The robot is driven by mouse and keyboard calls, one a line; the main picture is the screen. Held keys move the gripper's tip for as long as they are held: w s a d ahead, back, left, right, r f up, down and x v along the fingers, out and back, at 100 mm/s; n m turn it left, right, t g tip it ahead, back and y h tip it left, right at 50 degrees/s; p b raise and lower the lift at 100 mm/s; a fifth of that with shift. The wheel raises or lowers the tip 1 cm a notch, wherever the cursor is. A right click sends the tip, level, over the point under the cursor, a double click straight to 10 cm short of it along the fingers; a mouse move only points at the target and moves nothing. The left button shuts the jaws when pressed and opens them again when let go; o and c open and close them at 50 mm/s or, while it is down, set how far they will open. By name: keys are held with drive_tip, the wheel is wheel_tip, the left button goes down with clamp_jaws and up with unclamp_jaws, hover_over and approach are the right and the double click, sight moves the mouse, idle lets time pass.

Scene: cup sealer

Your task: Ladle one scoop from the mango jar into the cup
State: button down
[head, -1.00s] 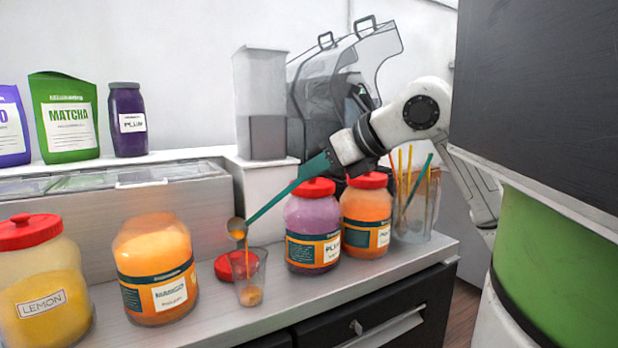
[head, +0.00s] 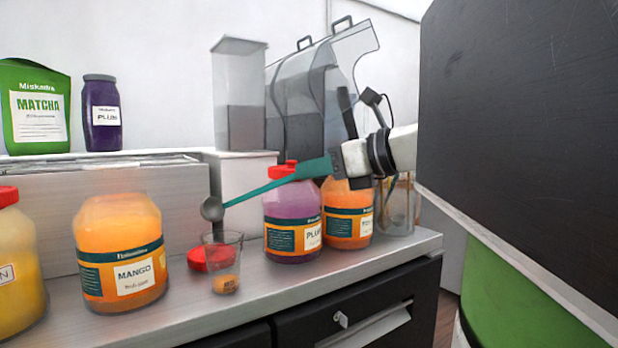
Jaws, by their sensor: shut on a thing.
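My gripper (head: 337,163) is shut on the teal handle of the ladle (head: 265,188), which slopes down to the left. The ladle's grey bowl (head: 212,208) hangs above the cup's left rim, with no orange visible on it. The clear cup (head: 226,250) stands upright on the counter with a little orange mango at its bottom. The mango jar (head: 122,262) stands to the left of the cup, without a lid and full of orange. A red lid (head: 207,257) lies behind the cup.
The plum jar (head: 291,225) and an orange jar (head: 346,215) stand right of the cup, below my gripper. A yellow jar (head: 18,265) is at the far left. A clear container with utensils (head: 396,210) is at the right. The counter's front strip (head: 330,280) is clear.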

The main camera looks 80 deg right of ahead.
wheel_tip(320, 180, down, 6)
drive_tip(key=s+a+t+h+b, duration=0.1)
drive_tip(key=s+t+b, duration=0.1)
drive_tip(key=b, duration=0.7)
drive_tip(key=shift+t, duration=0.4)
drive_tip(key=shift+s, duration=0.1)
idle(0.6)
